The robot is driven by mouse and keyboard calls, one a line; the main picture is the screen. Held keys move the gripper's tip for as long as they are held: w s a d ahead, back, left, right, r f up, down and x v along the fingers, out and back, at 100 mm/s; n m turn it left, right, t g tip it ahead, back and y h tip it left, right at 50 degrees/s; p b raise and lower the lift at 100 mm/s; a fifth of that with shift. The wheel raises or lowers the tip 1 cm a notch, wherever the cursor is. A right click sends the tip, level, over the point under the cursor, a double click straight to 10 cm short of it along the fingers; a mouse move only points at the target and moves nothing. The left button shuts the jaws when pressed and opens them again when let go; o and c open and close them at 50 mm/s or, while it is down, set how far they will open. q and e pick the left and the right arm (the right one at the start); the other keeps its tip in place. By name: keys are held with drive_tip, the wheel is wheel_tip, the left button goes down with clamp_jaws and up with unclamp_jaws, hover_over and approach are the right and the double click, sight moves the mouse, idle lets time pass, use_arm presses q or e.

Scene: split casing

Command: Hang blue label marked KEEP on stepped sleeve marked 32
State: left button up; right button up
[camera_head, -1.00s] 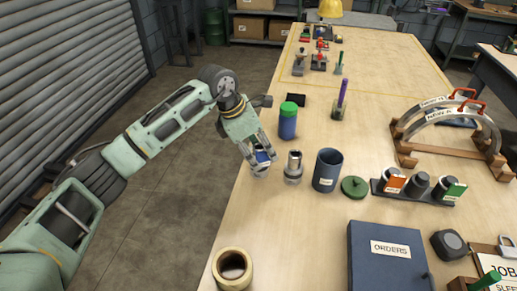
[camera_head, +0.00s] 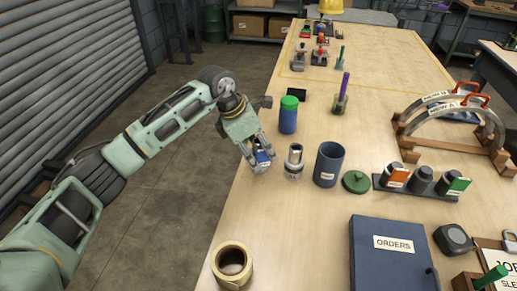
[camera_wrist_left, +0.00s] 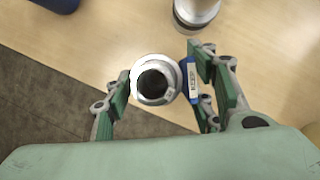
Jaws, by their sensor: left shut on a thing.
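In the head view my left gripper (camera_head: 261,153) points down near the table's left edge. It is shut on a metal stepped sleeve, seen end-on in the left wrist view (camera_wrist_left: 155,80) with its dark bore facing the camera. The blue label (camera_wrist_left: 191,82), with a white lettered strip, lies along the sleeve's right side, next to the right-hand finger; it shows blue in the head view (camera_head: 263,158). I cannot tell whether the label hangs on the sleeve. A second metal stepped sleeve (camera_head: 294,161) stands upright just right of the gripper. Its marking is too small to read. My right gripper is not in view.
Close by are a blue jar with green lid (camera_head: 288,115), a dark blue cup (camera_head: 328,165) and a green disc (camera_head: 355,182). A dark rack (camera_head: 418,189) holds cylinders with orange and green labels. A tape roll (camera_head: 232,265) and an ORDERS box (camera_head: 390,265) are nearer.

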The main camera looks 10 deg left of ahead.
use_arm(q)
drive_tip(key=o, duration=1.3)
drive_tip(key=shift+r, duration=0.15)
wheel_tip(320, 180, up, 8)
drive_tip(key=p, duration=0.4)
